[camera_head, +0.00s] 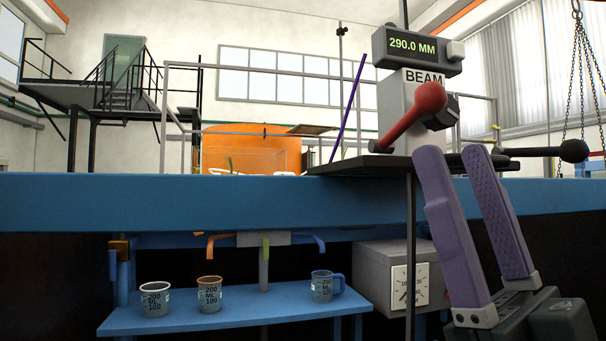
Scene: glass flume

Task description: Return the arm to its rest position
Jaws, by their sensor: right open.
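My right gripper (453,157) comes up from the bottom right of the head view. Its two purple fingers are apart and I see nothing between them. I cannot tell whether the fingers touch anything. My left gripper is not in view.
A grey instrument (406,101) reading 290.0 MM stands on a dark shelf (374,165). A black-knobbed bar (543,152) sticks out right. A blue beam (190,205) crosses the view. Below, a blue shelf (240,305) carries cups (155,299); a grey dial box (376,275) stands beside it.

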